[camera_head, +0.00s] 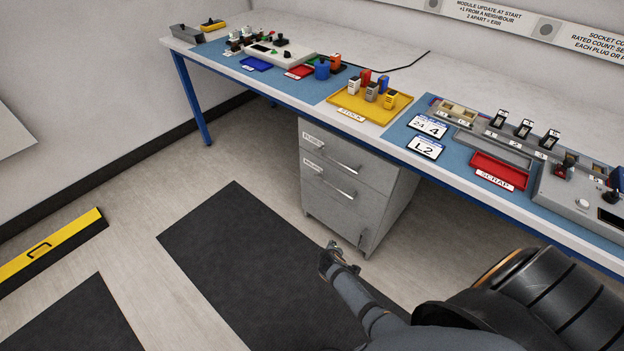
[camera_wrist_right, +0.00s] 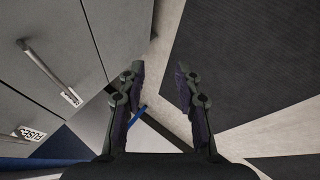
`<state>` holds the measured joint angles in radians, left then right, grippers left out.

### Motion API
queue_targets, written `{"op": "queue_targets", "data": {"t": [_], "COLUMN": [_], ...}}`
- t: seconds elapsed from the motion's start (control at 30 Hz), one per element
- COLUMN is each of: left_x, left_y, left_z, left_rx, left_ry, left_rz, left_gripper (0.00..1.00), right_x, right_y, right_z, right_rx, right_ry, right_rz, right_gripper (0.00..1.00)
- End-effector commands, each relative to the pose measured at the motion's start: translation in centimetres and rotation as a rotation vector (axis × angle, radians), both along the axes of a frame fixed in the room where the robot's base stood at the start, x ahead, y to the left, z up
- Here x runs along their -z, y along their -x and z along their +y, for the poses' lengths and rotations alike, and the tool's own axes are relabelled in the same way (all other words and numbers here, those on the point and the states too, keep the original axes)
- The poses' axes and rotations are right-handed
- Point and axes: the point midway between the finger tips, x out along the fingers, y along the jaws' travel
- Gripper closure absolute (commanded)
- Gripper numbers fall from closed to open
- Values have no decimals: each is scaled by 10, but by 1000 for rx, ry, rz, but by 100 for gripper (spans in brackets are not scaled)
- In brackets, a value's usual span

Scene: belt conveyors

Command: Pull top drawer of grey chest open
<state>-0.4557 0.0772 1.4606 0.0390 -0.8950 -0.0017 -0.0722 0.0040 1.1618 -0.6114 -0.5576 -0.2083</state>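The grey chest (camera_head: 341,217) stands on the floor under the workbench, its drawers flush and closed. Its top drawer (camera_head: 322,145) has a white label and a bar handle (camera_head: 344,162); a second labelled drawer with its own handle (camera_head: 340,188) is below. My right gripper (camera_head: 330,252) is low in front of the chest's lower right front, apart from both handles. In the right wrist view, its two fingers (camera_wrist_right: 160,82) are spread with nothing between them. That view shows a "FUSES" label (camera_wrist_right: 28,133) at lower left and one handle (camera_wrist_right: 47,64) near another label. My left gripper is not visible.
The workbench (camera_head: 365,131) above the chest carries a yellow tray (camera_head: 347,102), a red scrap tray (camera_head: 499,168) and devices. Dark mats (camera_head: 240,260) lie on the floor. Floor in front of the chest is otherwise clear. A yellow-black block (camera_head: 50,248) lies at left.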

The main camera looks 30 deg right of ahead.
Motion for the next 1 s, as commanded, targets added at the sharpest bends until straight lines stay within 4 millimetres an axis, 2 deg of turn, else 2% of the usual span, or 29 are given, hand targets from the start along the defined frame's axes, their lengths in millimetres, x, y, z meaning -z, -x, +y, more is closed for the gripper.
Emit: {"op": "queue_targets", "data": {"t": [0.03,0.07,0.1,0.13,0.2,0.3,0.4,0.5,0.67,1.0], "left_x": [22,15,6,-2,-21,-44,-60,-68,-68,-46], "left_y": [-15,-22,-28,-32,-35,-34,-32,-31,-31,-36], "left_z": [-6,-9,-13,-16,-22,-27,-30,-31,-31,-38], "left_rx": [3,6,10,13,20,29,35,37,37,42], "left_ry": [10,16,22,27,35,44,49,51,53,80], "left_rz": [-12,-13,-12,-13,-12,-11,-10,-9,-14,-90], "left_gripper": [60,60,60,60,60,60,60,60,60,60], "right_x": [0,-20,-48,-69,-117,-171,-203,-217,-217,-202], "right_y": [-48,-71,-96,-110,-132,-143,-144,-143,-149,-196], "right_z": [-7,-12,-20,-26,-38,-52,-59,-62,-67,-114], "right_rx": [-31,-41,-46,-42,-17,32,67,80,79,79], "right_ry": [102,171,259,321,447,572,639,661,663,662], "right_rz": [-81,-123,-173,-207,-276,-340,-371,-381,-381,-379], "right_gripper": [66,66,66,66,66,66,66,66,66,66]}}
